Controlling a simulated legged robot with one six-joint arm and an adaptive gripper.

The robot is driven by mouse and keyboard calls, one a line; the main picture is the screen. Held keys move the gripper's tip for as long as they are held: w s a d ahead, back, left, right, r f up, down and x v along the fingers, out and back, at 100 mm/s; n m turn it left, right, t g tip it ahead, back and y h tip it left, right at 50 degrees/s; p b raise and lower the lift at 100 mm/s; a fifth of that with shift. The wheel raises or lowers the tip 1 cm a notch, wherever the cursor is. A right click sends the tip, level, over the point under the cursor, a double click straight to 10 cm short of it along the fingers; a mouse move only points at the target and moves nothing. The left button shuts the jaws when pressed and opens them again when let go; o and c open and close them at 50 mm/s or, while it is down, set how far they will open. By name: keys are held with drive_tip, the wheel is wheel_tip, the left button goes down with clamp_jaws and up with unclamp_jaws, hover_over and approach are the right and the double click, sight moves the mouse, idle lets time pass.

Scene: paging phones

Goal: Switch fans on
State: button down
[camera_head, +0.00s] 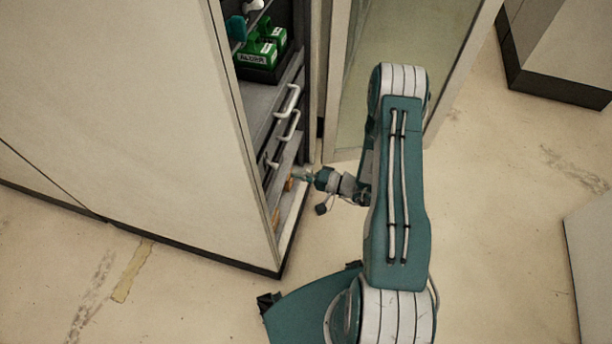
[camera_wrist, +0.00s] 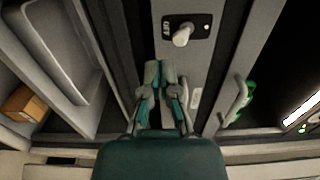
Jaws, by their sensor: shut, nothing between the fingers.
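A rotary switch with a pale knob (camera_wrist: 181,39) sits on a dark plate on a grey panel in the wrist view. Small lettering stands beside the knob, too small to read surely. My gripper (camera_wrist: 160,68) is shut and empty, its fingertips together just short of the plate and slightly left of the knob. I cannot tell whether it touches the panel. In the head view my gripper (camera_head: 299,175) reaches into the lower part of the open cabinet (camera_head: 192,130). The switch cannot be made out there.
White handles (camera_head: 288,101) and a green device (camera_head: 262,50) are in the cabinet above my gripper. An open door (camera_head: 395,70) stands behind my arm. In the wrist view a handle (camera_wrist: 236,98) is at right and an orange-brown box (camera_wrist: 25,103) at left.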

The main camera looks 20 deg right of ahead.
drive_tip(key=shift+x, duration=3)
drive_tip(key=shift+a, duration=0.1)
drive_tip(key=shift+r, duration=0.7)
drive_tip(key=shift+f, duration=0.15)
drive_tip(key=shift+s+f, duration=0.1)
drive_tip(key=shift+f, duration=0.4)
approach(267, 168)
drive_tip(key=shift+s+d, duration=0.3)
drive_tip(key=shift+d, duration=0.2)
